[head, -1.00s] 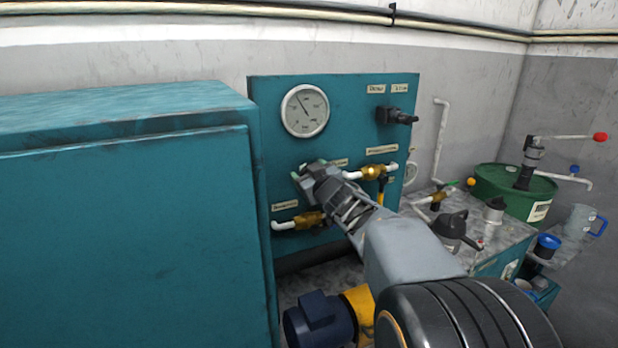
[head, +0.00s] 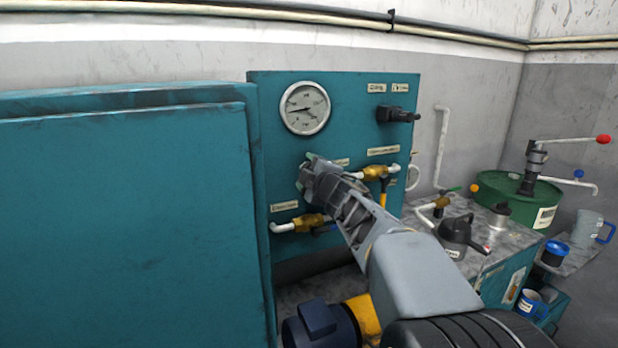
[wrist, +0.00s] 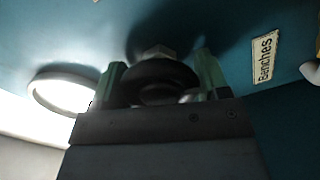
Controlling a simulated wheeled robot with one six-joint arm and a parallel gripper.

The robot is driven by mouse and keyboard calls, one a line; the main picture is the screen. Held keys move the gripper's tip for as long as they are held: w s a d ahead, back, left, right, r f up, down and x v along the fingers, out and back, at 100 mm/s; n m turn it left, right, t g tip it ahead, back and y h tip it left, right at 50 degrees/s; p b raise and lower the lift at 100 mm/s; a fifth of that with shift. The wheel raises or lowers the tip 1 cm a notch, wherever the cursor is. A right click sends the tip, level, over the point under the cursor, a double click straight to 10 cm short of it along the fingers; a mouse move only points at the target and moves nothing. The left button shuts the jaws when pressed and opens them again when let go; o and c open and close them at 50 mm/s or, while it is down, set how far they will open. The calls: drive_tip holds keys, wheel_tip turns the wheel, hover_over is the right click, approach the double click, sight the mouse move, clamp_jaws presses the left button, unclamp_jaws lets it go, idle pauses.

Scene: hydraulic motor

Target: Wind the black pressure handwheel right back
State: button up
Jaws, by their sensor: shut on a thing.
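The black pressure handwheel (wrist: 160,78) shows in the wrist view, on a metal stem at the teal panel (head: 350,100). My gripper (wrist: 160,85) is shut on it, with one greenish finger on each side. In the head view my gripper (head: 305,172) is up against the panel, and it hides the handwheel. The round white pressure gauge (head: 305,108) is above my gripper. Its needle points to the left, slightly down.
Brass valves with white pipes (head: 308,222) sit left below and right of my gripper. A black knob (head: 397,115) juts from the panel's upper right. A large teal cabinet (head: 130,210) stands close on the left. A blue and yellow motor (head: 320,325) is below.

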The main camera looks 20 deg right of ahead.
drive_tip(key=shift+n+b, duration=0.3)
drive_tip(key=shift+n, duration=0.8)
drive_tip(key=o, duration=0.9)
drive_tip(key=shift+s+p, duration=0.9)
drive_tip(key=shift+s, duration=6)
drive_tip(key=shift+r, duration=0.1)
